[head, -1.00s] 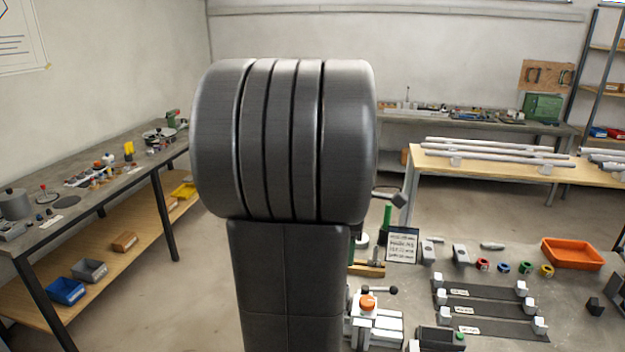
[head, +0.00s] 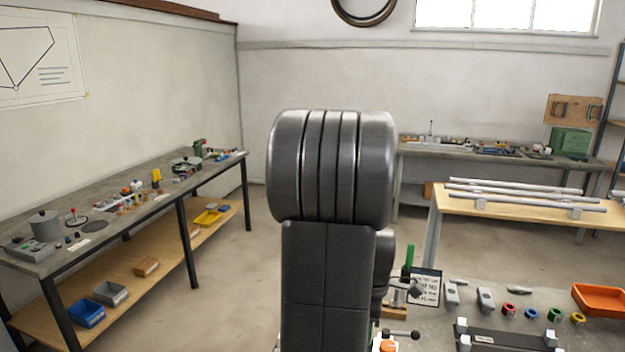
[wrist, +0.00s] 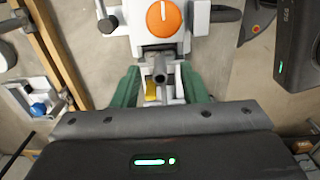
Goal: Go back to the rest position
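My gripper (wrist: 160,84) shows in the wrist view, with two green fingers spread apart and nothing visibly clamped between them. Beneath it is a light grey fixture with an orange knob (wrist: 166,18). A grey metal stub (wrist: 159,70) and a small yellow part show in the gap between the fingers, seemingly part of what lies below. In the head view, my own dark arm fills the middle and hides the gripper. The orange knob (head: 387,346) just shows at the bottom edge there.
An orange tray (head: 600,300), several coloured rings (head: 531,313) and a sign (head: 426,288) are at lower right. A bench (head: 120,205) stands left. Metal tubes lie on a wooden table (head: 450,208). The floor between is clear.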

